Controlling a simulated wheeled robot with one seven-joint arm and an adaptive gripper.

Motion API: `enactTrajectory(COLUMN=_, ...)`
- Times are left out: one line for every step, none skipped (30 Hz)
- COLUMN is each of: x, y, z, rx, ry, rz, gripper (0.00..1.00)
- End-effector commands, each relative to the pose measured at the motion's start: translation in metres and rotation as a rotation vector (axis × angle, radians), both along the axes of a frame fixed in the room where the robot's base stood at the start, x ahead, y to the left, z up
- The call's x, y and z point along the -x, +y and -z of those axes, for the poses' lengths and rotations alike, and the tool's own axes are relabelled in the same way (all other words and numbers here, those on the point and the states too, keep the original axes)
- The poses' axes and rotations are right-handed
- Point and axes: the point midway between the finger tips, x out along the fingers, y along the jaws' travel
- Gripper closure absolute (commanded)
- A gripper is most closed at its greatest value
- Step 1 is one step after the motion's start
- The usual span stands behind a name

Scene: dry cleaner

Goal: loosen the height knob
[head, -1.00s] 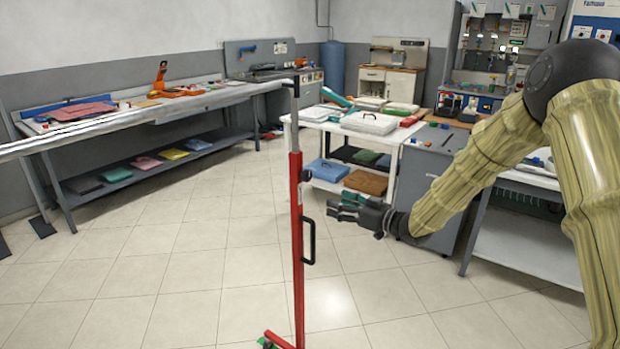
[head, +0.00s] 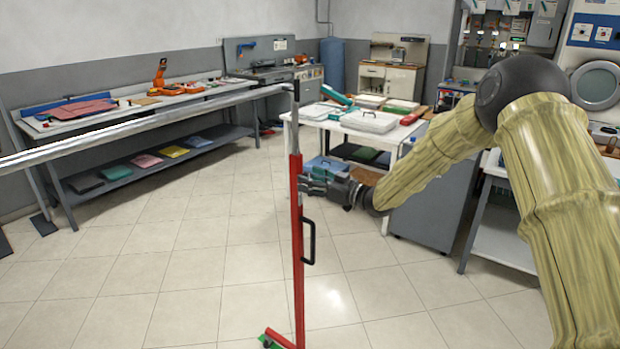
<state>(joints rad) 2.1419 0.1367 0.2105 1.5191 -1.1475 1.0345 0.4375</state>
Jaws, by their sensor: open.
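A red upright post (head: 297,265) of a garment rail stands in the middle of the head view. A thin grey inner tube (head: 294,130) rises from its top to a long silver rail (head: 150,122) that runs to the left. A black handle (head: 309,242) sits on the post's right side. My gripper (head: 308,184) is open at the upper part of the red post, its fingers overlapping the post in the picture. I cannot tell whether they touch it. The height knob cannot be made out; the fingers may cover it.
A white table (head: 398,137) with trays stands behind the gripper, beside a grey cabinet (head: 432,205). A long grey workbench (head: 120,118) with tools and folded cloths runs along the left wall. The tiled floor around the post is clear. A green-ended red foot (head: 277,339) sticks out at the post's base.

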Motion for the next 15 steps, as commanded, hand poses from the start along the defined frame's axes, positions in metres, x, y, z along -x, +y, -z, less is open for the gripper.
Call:
enactTrajectory(x=-0.002, y=0.0023, z=-0.0007, rx=0.0, ry=0.0, rz=0.0, gripper=0.42)
enactTrajectory(x=-0.0027, y=0.0032, z=-0.0005, rx=0.0, ry=0.0, rz=0.0, gripper=0.42)
enactTrajectory(x=-0.0034, y=0.0041, z=-0.0003, rx=0.0, ry=0.0, rz=0.001, gripper=0.42)
enactTrajectory(x=-0.0038, y=0.0045, z=-0.0001, rx=0.0, ry=0.0, rz=0.001, gripper=0.42)
enactTrajectory(x=-0.004, y=0.0049, z=0.0001, rx=-0.001, ry=0.001, rz=0.001, gripper=0.42)
enactTrajectory(x=-0.0042, y=0.0051, z=0.0002, rx=-0.001, ry=0.001, rz=0.001, gripper=0.42)
enactTrajectory(x=-0.0043, y=0.0052, z=0.0003, rx=-0.001, ry=0.001, rz=0.001, gripper=0.42)
enactTrajectory(x=-0.0043, y=0.0052, z=0.0004, rx=-0.001, ry=0.001, rz=0.001, gripper=0.42)
enactTrajectory(x=-0.0042, y=0.0051, z=0.0004, rx=-0.001, ry=0.001, rz=0.001, gripper=0.42)
enactTrajectory(x=-0.0042, y=0.0051, z=0.0004, rx=-0.001, ry=0.001, rz=0.001, gripper=0.42)
enactTrajectory(x=-0.0041, y=0.005, z=0.0004, rx=0.0, ry=0.0, rz=0.001, gripper=0.42)
enactTrajectory(x=-0.0042, y=0.005, z=0.0003, rx=0.0, ry=0.0, rz=0.001, gripper=0.42)
enactTrajectory(x=-0.0042, y=0.005, z=0.0003, rx=0.0, ry=0.0, rz=0.001, gripper=0.46)
enactTrajectory(x=-0.0042, y=0.0049, z=0.0003, rx=0.0, ry=0.0, rz=0.001, gripper=0.51)
enactTrajectory(x=-0.0041, y=0.0048, z=0.0003, rx=0.0, ry=0.0, rz=0.001, gripper=0.59)
